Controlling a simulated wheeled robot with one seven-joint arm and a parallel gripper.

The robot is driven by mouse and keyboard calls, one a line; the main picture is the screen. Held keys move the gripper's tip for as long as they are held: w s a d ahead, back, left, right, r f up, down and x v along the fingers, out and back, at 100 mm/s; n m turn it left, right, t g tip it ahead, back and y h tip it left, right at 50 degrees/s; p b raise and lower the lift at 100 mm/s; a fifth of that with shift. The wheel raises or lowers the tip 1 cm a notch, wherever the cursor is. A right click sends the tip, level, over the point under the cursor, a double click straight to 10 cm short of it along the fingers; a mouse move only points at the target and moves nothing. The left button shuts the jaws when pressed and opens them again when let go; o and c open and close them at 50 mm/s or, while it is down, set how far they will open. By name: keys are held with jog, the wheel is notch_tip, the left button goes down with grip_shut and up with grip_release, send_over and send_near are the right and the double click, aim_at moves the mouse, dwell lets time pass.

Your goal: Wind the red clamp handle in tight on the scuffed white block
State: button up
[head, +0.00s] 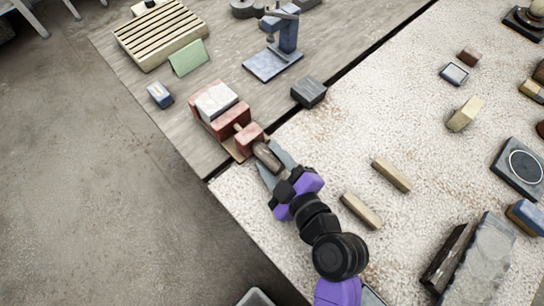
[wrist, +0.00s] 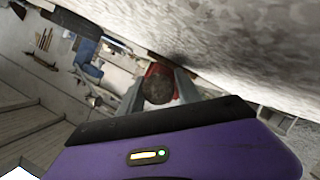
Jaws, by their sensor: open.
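The red clamp (head: 199,97) sits at the near corner of the wooden table. The scuffed white block (head: 216,101) lies between its jaws; I cannot tell whether both faces touch it. The clamp handle (head: 267,158) is a dark brown, rounded grip on the clamp's near end. My gripper (head: 266,154) is open, with one finger on each side of the handle. In the wrist view the handle's round end (wrist: 158,91) shows between my gripper's fingers (wrist: 160,86), with red clamp behind it. A gap seems to show beside the grip.
A dark grey block (head: 309,92) and a blue press (head: 285,45) stand right of the clamp. Two wooden bars (head: 391,175) (head: 362,211) lie on the pale speckled surface right of my arm.

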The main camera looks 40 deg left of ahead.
grip_shut()
dwell(2.0)
grip_release()
jog(key=shift+d, duration=0.1)
jog(key=b+v, duration=0.1)
jog(key=v, duration=0.6)
jog(key=shift+d, duration=0.15)
jog(key=shift+d+r, duration=0.15)
jog(key=shift+d, duration=0.05)
